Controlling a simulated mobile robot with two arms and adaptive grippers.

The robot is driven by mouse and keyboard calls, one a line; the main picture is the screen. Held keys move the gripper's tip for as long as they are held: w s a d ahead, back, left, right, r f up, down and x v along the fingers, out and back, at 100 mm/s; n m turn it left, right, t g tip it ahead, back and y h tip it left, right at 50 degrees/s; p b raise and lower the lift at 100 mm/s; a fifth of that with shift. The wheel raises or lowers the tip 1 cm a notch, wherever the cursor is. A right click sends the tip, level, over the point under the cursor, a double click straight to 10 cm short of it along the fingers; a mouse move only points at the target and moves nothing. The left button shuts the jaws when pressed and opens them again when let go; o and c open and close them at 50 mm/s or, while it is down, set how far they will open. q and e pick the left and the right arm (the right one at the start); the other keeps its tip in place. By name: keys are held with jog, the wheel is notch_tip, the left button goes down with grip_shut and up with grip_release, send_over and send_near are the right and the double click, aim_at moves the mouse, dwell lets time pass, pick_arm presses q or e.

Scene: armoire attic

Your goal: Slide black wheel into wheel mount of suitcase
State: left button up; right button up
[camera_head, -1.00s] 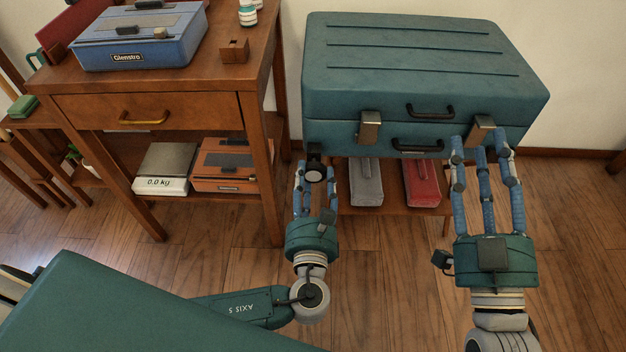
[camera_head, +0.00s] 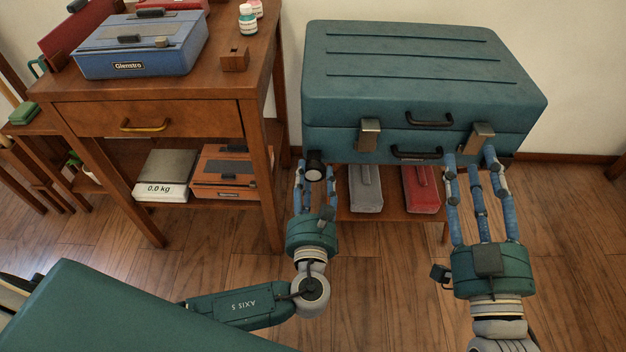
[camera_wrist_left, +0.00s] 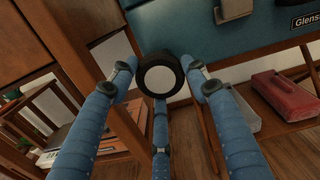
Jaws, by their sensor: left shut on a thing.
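The teal suitcase (camera_head: 410,85) sits on a low wooden table at the back right, with black handles and metal latches on its front. My left gripper (camera_head: 315,178) is shut on the black wheel (camera_head: 314,168), which has a pale hub, at the suitcase's lower left front corner. In the left wrist view the wheel (camera_wrist_left: 160,75) sits between my fingertips, right at the suitcase's lower edge. The wheel mount is hidden behind the wheel, so I cannot tell whether they touch. My right gripper (camera_head: 477,165) has its fingers spread below the right latch, near the suitcase's lower front edge.
A grey box (camera_head: 365,187) and a red box (camera_head: 421,188) lie on the shelf below the suitcase. A wooden desk (camera_head: 150,118) with a blue toolbox (camera_head: 140,45) stands at left, its leg close to my left gripper. Open floor lies in front.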

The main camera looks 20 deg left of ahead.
pick_arm(q)
jog(key=shift+w+a, duration=0.1)
jog(key=shift+w, duration=0.3)
pick_arm(e)
jog(key=shift+f, duration=0.25)
pick_arm(q)
jog(key=o, duration=1.2)
pick_arm(e)
jog(key=shift+f, duration=0.1)
jog(key=shift+w, duration=0.1)
pick_arm(q)
jog(key=v, duration=1.2)
